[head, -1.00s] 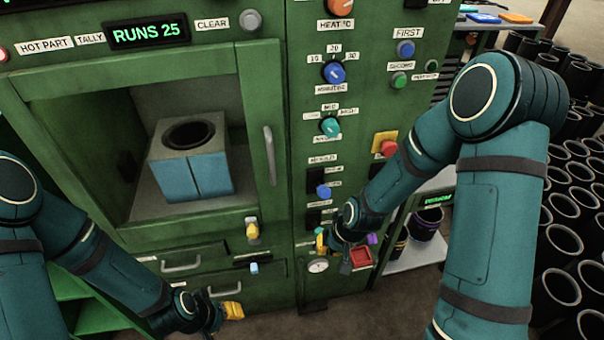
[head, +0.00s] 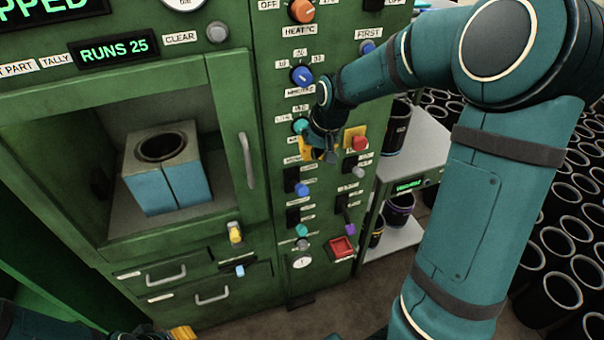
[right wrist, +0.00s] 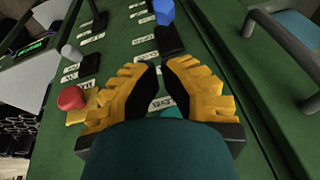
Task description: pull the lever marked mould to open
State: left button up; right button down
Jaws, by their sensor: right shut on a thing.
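The green machine front (head: 230,130) carries several small levers in black slots. Their ends are blue (head: 301,188), grey (head: 358,172), teal (head: 301,231) and purple (head: 349,229). Their labels are too small to read, so I cannot tell which is marked mould. My right gripper (head: 307,150) is at the panel, just below a teal dial and above the blue lever. In the right wrist view its yellow fingers (right wrist: 158,72) are shut close together; what they hold is hidden. The blue lever (right wrist: 163,12) shows beyond them. My left gripper (head: 182,333) is at the bottom edge, mostly cut off.
A blue split block (head: 168,188) with a round dark opening sits in the open chamber at left. A red button (head: 359,143) is right of my right gripper. A shelf (head: 415,150) and several black sleeves (head: 545,300) stand at right.

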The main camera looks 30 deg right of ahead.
aim_at(297, 187)
jog(key=shift+f, duration=0.1)
jog(key=b+x, duration=0.1)
jog(key=x, duration=0.9)
jog(key=shift+w+a, duration=0.1)
jog(key=shift+a, duration=0.05)
